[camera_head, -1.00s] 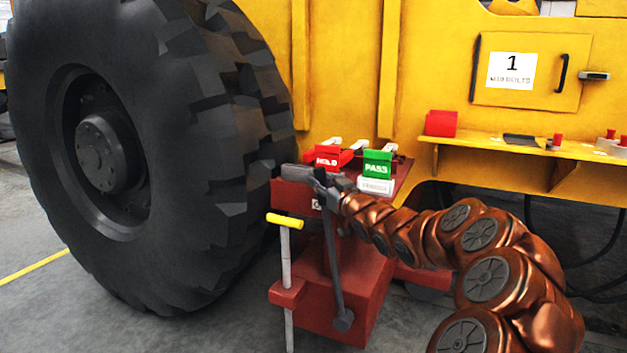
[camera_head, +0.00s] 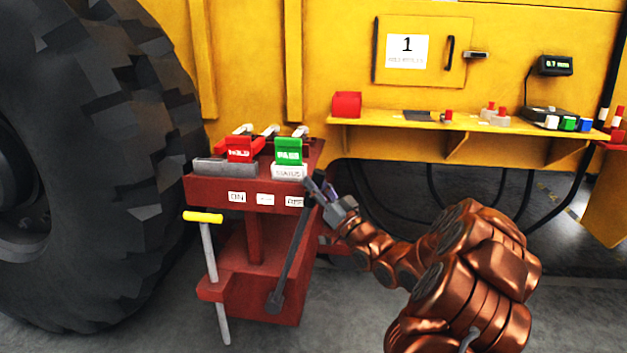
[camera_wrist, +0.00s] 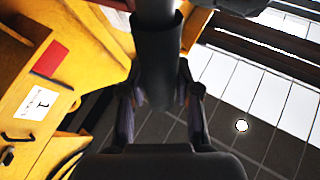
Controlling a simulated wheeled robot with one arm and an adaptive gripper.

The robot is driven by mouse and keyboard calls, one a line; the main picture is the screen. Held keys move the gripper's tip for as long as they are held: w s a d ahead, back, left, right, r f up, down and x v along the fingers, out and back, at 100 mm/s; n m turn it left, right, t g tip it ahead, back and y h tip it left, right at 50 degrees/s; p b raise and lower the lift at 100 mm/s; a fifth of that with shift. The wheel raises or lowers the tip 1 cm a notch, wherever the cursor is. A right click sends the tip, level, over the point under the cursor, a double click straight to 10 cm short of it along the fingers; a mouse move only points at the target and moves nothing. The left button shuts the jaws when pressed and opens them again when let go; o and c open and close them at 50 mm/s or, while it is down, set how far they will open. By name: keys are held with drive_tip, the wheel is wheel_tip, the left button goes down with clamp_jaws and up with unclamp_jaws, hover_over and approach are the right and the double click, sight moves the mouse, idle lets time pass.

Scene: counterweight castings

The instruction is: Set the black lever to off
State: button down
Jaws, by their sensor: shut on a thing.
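The black lever (camera_head: 291,262) pivots low on the front of a red stand (camera_head: 254,245) and leans to the right. Its upper end is partly hidden by my gripper (camera_head: 320,190). My gripper is shut on the lever near its top, at the stand's right edge. In the wrist view, the lever's dark round grip (camera_wrist: 160,75) lies between the two fingers of my gripper (camera_wrist: 161,95). The stand's front has an ON label (camera_head: 237,197) at left, an unreadable middle label (camera_head: 265,199) and a right label (camera_head: 295,202) that seems to read OFF. The lever passes beside the right label.
A red HOLD sign (camera_head: 239,149) and a green PASS sign (camera_head: 288,151) stand on top. A yellow-handled rod (camera_head: 209,255) is at the stand's left. A big tyre (camera_head: 90,170) is further left. A yellow shelf (camera_head: 400,121) lies behind, right.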

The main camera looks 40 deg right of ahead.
drive_tip(key=shift+s+d+f, duration=0.2)
drive_tip(key=shift+d, duration=0.15)
drive_tip(key=c, duration=1)
unclamp_jaws()
drive_tip(key=shift+s+d, duration=0.1)
drive_tip(key=shift+o, duration=1)
drive_tip(key=shift+a, duration=0.2)
drive_tip(key=v, duration=1.1)
drive_tip(key=shift+s+f, duration=0.3)
